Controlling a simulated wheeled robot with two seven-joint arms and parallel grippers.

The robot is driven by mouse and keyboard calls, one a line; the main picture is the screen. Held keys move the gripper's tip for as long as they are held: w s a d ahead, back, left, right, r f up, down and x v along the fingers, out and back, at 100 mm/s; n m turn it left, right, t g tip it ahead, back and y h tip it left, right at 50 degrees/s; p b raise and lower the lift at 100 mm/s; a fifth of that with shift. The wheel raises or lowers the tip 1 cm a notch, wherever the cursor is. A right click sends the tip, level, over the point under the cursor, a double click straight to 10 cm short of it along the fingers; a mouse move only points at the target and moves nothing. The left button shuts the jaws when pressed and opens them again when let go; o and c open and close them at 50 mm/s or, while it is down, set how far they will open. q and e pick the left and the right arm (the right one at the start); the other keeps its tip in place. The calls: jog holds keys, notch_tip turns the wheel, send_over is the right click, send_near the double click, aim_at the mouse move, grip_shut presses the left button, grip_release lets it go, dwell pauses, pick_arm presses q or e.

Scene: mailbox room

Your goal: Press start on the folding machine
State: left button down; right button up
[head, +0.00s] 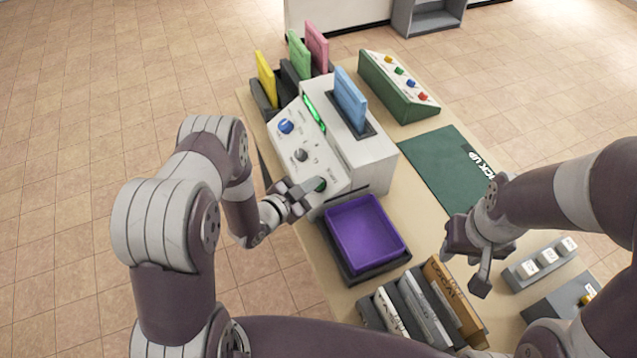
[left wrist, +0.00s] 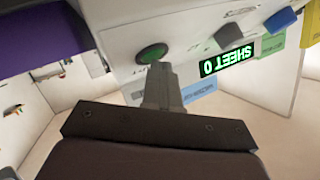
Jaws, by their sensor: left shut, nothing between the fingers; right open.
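The folding machine (head: 365,150) is a pale box with a sloped control panel on its left side. A blue sheet (head: 350,98) stands in its top slot. The panel has a blue knob (head: 286,127), a dark knob (head: 300,155) and a round green button (head: 320,185). The green button also shows in the left wrist view (left wrist: 152,53), beside a lit display (left wrist: 228,61) reading "SHEET 0" upside down. My left gripper (head: 308,187) is shut and empty, its tips right at the button's edge; I cannot tell whether they touch. My right gripper (head: 466,256) is open and empty above the table's right side.
A purple tray (head: 398,250) sits in front of the machine. A rack with coloured sheets (head: 262,98) is behind it, and a green button box (head: 398,87) stands back right. A green pick-up mat (head: 440,165) lies bare. Upright folders (head: 415,305) stand near my right gripper.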

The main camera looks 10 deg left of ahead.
pick_arm(q)
jog(key=shift+s+a+r+p, duration=0.25)
jog(key=shift+a+r+p, duration=0.15)
jog(key=shift+r+p, duration=0.2)
pick_arm(e)
jog(key=shift+r, duration=0.55)
pick_arm(q)
jog(key=r+p, duration=0.1)
jog(key=s+a+r+p, duration=0.1)
jog(key=a+r+p, duration=0.1)
jog(key=r, duration=0.1)
jog(key=shift+s+a+r, duration=0.1)
jog(key=shift+s+a, duration=0.05)
jog(key=shift+s, duration=0.15)
pick_arm(e)
notch_tip(320, 180, up, 4)
jog(key=shift+f, duration=0.15)
